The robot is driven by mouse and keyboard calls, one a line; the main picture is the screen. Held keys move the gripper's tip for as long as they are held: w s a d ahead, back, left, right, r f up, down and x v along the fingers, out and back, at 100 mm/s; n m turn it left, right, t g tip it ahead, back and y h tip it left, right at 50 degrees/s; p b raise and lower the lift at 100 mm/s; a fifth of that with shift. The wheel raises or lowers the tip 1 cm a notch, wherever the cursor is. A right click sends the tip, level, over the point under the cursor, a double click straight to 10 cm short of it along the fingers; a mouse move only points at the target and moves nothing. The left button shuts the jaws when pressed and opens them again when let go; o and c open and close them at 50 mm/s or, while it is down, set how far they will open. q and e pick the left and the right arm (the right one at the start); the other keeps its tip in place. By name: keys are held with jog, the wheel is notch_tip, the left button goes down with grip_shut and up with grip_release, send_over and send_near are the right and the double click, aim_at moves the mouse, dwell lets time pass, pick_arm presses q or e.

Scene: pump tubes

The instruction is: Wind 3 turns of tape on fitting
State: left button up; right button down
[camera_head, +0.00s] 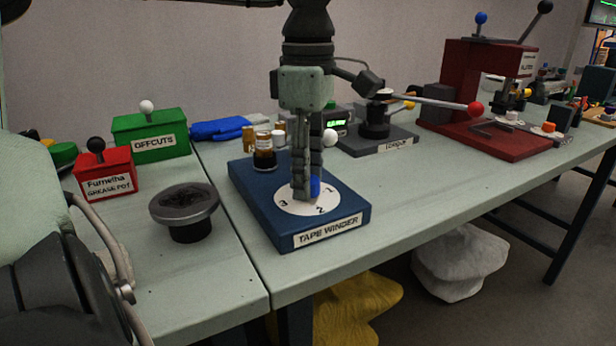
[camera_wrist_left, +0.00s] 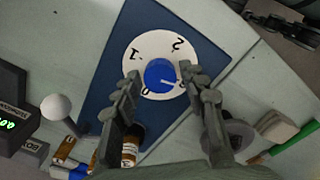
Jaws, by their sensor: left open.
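The blue tape winder base (camera_head: 262,208) carries a white round dial (camera_head: 287,206) marked with numbers. A blue knob (camera_wrist_left: 158,74) sits at the dial's middle with a white pointer line directed toward the right in the left wrist view. My left gripper (camera_head: 308,190) points down over the dial. In the left wrist view its two fingers (camera_wrist_left: 165,103) are open on either side of the knob, with visible gaps. The fingers hide much of the knob in the head view. I cannot identify the fitting.
A dark round pedestal (camera_head: 185,208), a red box (camera_head: 105,176) and a green offcuts box (camera_head: 150,136) stand left. A device with a red-tipped lever (camera_head: 473,107) and a red press (camera_head: 460,80) stand right. The table front right of the winder is clear.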

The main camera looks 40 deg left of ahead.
pick_arm(q)
jog(key=shift+f+n+b, duration=0.1)
jog(key=shift+n+b, duration=0.2)
jog(key=shift+n, duration=0.4)
jog(key=shift+n+b, duration=0.3)
jog(key=shift+n, duration=0.7)
jog(key=n+b, duration=0.2)
jog(key=n, duration=0.3)
jog(key=shift+w, duration=0.1)
jog(key=shift+n+b, duration=0.35)
jog(key=shift+n, duration=0.75)
jog(key=shift+a+n+b, duration=0.1)
jog(key=shift+n+b, duration=0.4)
jog(key=shift+n, duration=1.4)
grip_shut()
